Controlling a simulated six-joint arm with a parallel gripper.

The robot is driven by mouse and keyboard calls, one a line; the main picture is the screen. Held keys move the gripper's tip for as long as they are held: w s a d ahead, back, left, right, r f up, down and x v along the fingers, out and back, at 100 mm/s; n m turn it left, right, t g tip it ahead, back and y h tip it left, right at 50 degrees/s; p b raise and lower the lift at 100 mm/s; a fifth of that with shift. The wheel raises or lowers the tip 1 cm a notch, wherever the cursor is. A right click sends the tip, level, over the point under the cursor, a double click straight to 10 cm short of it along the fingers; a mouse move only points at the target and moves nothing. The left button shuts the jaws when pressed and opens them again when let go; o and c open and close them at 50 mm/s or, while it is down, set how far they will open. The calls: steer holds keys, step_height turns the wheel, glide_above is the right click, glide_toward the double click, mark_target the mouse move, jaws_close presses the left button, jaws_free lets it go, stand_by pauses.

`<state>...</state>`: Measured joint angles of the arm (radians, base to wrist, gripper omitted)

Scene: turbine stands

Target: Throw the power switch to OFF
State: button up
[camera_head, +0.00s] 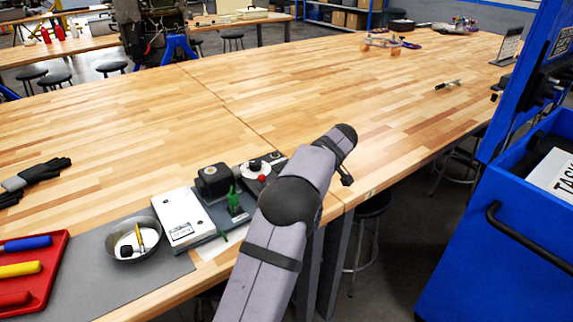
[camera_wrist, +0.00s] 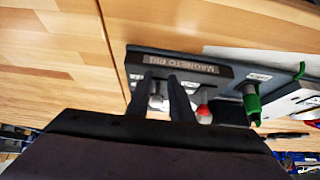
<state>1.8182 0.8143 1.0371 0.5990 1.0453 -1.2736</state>
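The magneto rig (camera_head: 212,222) sits near the table's front edge; its "MAGNETO RIG" label (camera_wrist: 180,63) reads upside down in the wrist view. A small silver lever-like part (camera_wrist: 156,100), perhaps the power switch, shows between my gripper's fingers; I cannot read its position. A red-tipped part (camera_wrist: 203,113) stands just right of the fingers and shows as a red knob (camera_head: 262,178) in the head view. My gripper (camera_wrist: 161,76) is open, its two dark fingers apart over the labelled end of the rig. Contact with the silver part cannot be told. My arm hides some of the rig.
A green clip-like part (camera_head: 235,201) and a black block (camera_head: 213,180) stand on the rig. A metal bowl (camera_head: 133,240), a red tool tray (camera_head: 50,265) and black gloves (camera_head: 35,176) lie to the left. A blue cabinet (camera_head: 480,250) stands right. The middle tabletop is clear.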

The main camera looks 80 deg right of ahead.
steer(key=shift+o, duration=0.4)
steer(key=shift+r, duration=0.1)
step_height(320, 180, up, 7)
steer(key=p, duration=0.5)
stand_by(0.6)
